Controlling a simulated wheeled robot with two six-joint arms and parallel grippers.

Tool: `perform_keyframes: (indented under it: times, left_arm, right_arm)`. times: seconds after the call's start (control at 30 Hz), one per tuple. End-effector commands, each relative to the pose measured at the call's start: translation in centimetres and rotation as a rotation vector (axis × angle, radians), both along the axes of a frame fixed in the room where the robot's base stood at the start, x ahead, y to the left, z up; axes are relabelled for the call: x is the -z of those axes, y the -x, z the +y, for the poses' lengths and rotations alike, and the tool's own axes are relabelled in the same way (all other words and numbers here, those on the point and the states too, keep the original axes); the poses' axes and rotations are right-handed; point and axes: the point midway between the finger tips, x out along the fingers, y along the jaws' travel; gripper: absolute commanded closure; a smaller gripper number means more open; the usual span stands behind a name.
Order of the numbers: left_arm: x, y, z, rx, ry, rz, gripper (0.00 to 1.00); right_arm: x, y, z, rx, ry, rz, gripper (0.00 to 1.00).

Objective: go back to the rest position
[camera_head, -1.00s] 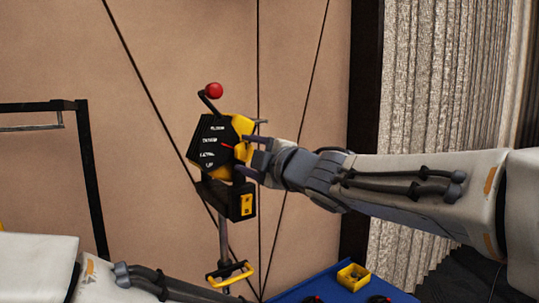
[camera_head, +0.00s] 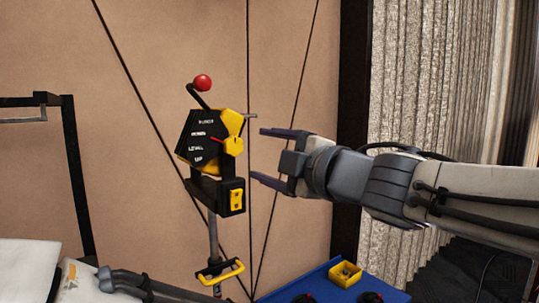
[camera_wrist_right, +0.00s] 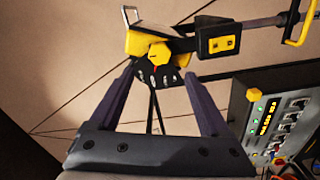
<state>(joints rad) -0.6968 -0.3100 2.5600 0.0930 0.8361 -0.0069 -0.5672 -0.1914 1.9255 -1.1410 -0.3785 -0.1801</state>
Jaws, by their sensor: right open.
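My right gripper (camera_head: 264,157) is open and empty in the head view. It is just right of a black and yellow control box (camera_head: 208,140) on a pole, with a visible gap between them. The box has a dial with white lettering and a lever with a red ball (camera_head: 202,82). In the right wrist view the open fingers (camera_wrist_right: 160,90) point toward the box's yellow knob (camera_wrist_right: 159,54), with nothing between them. Part of my left arm shows at the lower left of the head view; its gripper is out of the picture.
A yellow handle (camera_head: 220,272) sits low on the pole. A black frame (camera_head: 72,170) stands at left. The wrist view shows a panel with switches (camera_wrist_right: 275,115). Dark cables cross the wall.

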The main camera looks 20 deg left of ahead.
Motion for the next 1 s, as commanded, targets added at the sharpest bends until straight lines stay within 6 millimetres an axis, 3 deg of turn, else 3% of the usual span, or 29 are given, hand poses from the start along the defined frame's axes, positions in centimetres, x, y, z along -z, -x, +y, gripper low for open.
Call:
perform_keyframes:
  times: [0.4,0.47,0.53,0.67,0.77,0.87,1.0]
  left_arm:
    - [0.1,0.0,0.0,0.0,0.0,0.0,0.34]
    - [0.4,0.0,0.0,0.0,0.0,0.0,0.34]
    - [1.1,0.0,0.0,0.0,0.0,0.0,0.34]
    - [3.3,0.0,0.0,-0.001,0.0,0.0,0.34]
    - [5.1,0.0,0.0,-0.002,0.0,0.0,0.34]
    - [6.7,0.0,0.0,-0.003,0.0,0.0,0.34]
    - [8.8,0.0,0.0,-0.005,0.0,0.0,0.34]
  right_arm:
    - [0.1,0.4,-0.6,0.002,0.0,0.003,0.19]
    - [0.8,0.3,-0.7,0.014,-0.004,0.021,0.19]
    - [2.7,-0.2,-1.2,0.054,-0.018,0.076,0.19]
    - [9.7,-1.3,-3.5,0.204,-0.057,0.287,0.19]
    - [16.9,-1.3,-5.9,0.353,-0.078,0.504,0.19]
    - [24.1,0.0,-8.4,0.495,-0.076,0.717,0.19]
    - [33.5,3.9,-11.6,0.681,-0.048,1.006,0.19]
